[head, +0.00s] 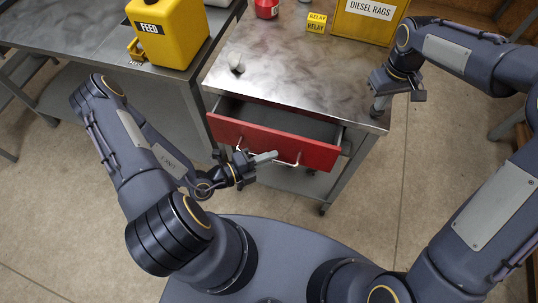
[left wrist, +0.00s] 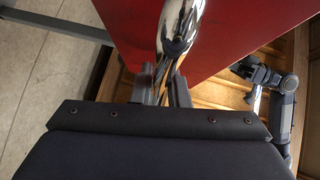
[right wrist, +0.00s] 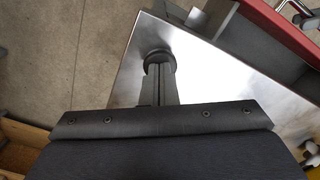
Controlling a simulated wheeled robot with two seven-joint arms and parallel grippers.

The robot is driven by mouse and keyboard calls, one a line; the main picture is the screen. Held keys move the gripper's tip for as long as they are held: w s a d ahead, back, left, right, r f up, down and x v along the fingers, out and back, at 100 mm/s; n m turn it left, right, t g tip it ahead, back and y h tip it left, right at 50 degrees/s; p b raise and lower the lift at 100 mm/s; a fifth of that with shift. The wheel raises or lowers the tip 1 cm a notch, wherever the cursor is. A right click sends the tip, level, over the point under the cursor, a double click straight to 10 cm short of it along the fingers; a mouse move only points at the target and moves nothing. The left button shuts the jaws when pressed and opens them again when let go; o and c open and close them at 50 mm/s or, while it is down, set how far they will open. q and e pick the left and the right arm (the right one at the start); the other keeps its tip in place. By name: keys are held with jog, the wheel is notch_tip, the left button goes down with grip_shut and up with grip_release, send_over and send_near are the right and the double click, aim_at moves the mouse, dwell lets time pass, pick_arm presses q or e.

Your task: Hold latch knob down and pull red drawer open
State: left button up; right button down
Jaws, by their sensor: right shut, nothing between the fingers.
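The red drawer (head: 275,141) stands pulled out from the metal workbench, and its grey inside shows. Its chrome handle (head: 298,160) runs along the front and fills the middle of the left wrist view (left wrist: 178,30). My left gripper (head: 268,157) is at the handle, with its fingers closed around the bar. My right gripper (head: 378,108) is over the bench's front right corner, pointing down. In the right wrist view its shut fingertips (right wrist: 158,66) meet the round dark latch knob (right wrist: 158,56), which they partly cover. I cannot tell how far the knob is pressed.
The workbench top (head: 290,75) is mostly bare. A yellow diesel rags box (head: 366,22), yellow relay boxes (head: 316,22) and a red container (head: 267,9) stand at its back. A yellow feed canister (head: 168,32) stands on the left table. Open floor surrounds the bench front.

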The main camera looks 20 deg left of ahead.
pick_arm(q)
jog(key=o, duration=0.3)
pick_arm(e)
jog(key=shift+f, duration=0.1)
pick_arm(q)
jog(key=shift+o, duration=0.2)
jog(key=v, duration=1.2)
